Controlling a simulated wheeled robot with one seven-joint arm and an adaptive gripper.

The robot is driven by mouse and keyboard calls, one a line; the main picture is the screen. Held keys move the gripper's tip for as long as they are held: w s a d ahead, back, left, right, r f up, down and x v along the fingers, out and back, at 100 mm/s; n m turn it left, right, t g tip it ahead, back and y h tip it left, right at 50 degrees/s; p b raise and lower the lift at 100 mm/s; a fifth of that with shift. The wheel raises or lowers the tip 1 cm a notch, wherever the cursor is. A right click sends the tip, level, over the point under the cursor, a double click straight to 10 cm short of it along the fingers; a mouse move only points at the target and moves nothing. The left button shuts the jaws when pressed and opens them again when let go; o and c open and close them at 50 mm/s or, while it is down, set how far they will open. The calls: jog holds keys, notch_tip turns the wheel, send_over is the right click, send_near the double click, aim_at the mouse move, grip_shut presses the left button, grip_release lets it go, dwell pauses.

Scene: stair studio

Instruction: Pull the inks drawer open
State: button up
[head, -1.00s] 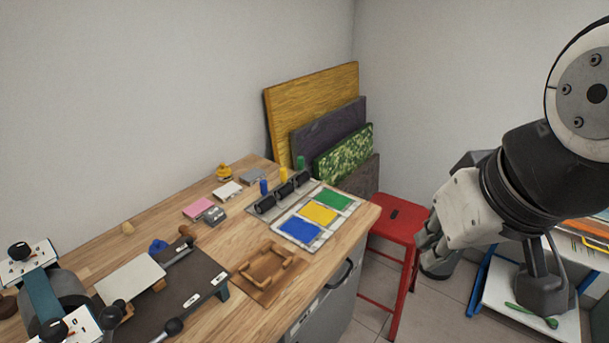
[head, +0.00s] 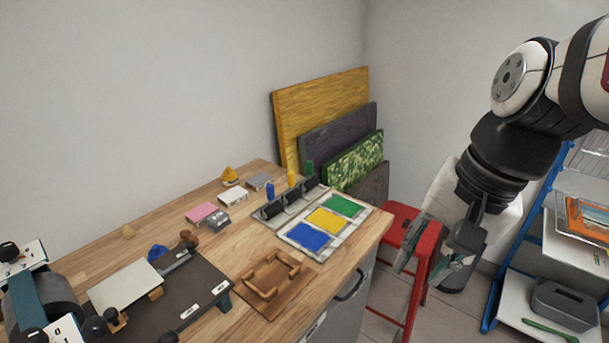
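A grey drawer front (head: 341,312) shows under the right end of the wooden workbench, with a dark curved handle (head: 350,286). It looks closed. A small pale label (head: 313,327) sits low on it, too small to read, so I cannot tell whether this is the inks drawer. The lower part is cut off by the picture's edge. My gripper (head: 424,272) is to the right of the handle, in front of the red stool in the picture.
The workbench (head: 325,283) carries blue, yellow and green ink slabs (head: 326,220), rollers (head: 291,201) and a wooden frame (head: 271,283). A red stool (head: 400,215) stands close beside the bench. A blue-framed shelf (head: 496,288) stands at right. Boards (head: 322,108) lean against the wall behind.

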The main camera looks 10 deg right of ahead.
jog(key=w+d+f+m+g+y+b, duration=0.2)
jog(key=w+f+m+y+b, duration=0.2)
jog(key=w+f+m, duration=0.5)
jog(key=m+t+y+b, duration=0.6)
jog(key=m+y+b, duration=0.3)
jog(key=m, duration=1.6)
send_near(357, 285)
jog(key=shift+h, duration=0.5)
jog(key=b+x, duration=0.1)
jog(key=x, duration=0.9)
jog(key=shift+s+a+r+b, duration=0.15)
jog(key=shift+a+b, duration=0.1)
jog(key=shift+b, duration=0.15)
grip_shut()
